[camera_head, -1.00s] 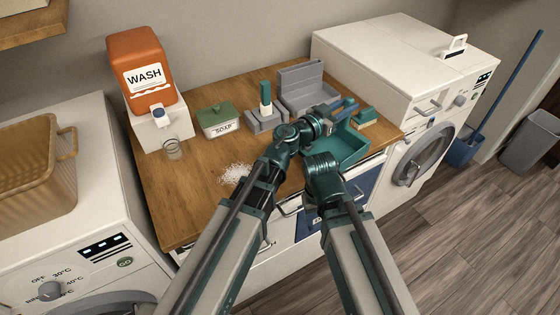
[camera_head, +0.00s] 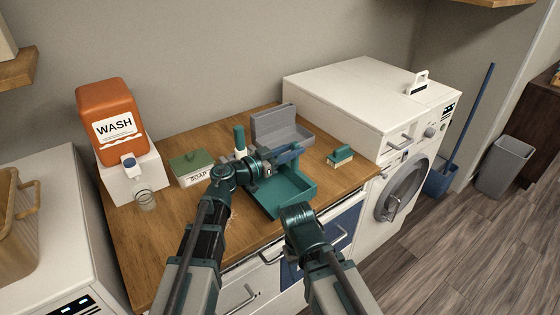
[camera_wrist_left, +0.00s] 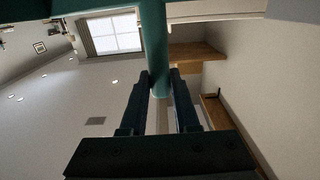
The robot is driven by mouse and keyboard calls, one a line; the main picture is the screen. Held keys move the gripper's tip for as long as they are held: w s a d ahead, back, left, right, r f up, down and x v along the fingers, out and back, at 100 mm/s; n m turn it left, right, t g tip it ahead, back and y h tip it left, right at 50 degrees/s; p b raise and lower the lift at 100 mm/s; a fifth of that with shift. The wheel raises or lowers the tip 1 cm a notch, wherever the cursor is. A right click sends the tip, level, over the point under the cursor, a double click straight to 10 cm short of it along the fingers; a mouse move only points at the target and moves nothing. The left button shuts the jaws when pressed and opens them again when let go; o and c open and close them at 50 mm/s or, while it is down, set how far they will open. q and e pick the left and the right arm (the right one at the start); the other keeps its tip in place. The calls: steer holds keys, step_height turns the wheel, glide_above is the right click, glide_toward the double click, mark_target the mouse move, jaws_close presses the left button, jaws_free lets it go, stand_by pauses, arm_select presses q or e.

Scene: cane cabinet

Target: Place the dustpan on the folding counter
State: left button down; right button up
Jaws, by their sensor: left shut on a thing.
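The teal dustpan (camera_head: 290,194) is a shallow open tray over the front right part of the wooden folding counter (camera_head: 140,235). I cannot tell whether it touches the wood. My left gripper (camera_head: 285,158) is at its back edge, shut on it. In the left wrist view the two dark fingers (camera_wrist_left: 160,82) close around a teal bar of the dustpan (camera_wrist_left: 155,45). My right arm reaches the counter's front edge; its gripper is hidden behind the arm.
Behind stand a grey bin (camera_head: 278,128), green-lidded soap box (camera_head: 190,168) and teal bottle (camera_head: 239,139). A teal brush (camera_head: 340,155) lies to the right. The orange wash jug (camera_head: 110,120) and a glass (camera_head: 145,199) are left. Bare wood lies at front left.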

arm_select(q)
steer(key=shift+w+a+f, duration=0.1)
steer(key=shift+w+a, duration=0.1)
steer(key=shift+a, duration=0.35)
steer(key=shift+w+a, duration=0.15)
steer(key=shift+a, duration=0.45)
steer(key=f+b, duration=0.2)
steer(key=a+f+b, duration=0.1)
steer(key=f+b, duration=0.1)
steer(key=shift+w, duration=0.25)
steer(key=shift+r, duration=0.2)
steer(key=shift+f, duration=0.1)
steer(key=c, duration=1.1)
jaws_free()
steer(key=shift+f, duration=0.15)
steer(key=o, duration=0.4)
steer(key=shift+o, duration=0.2)
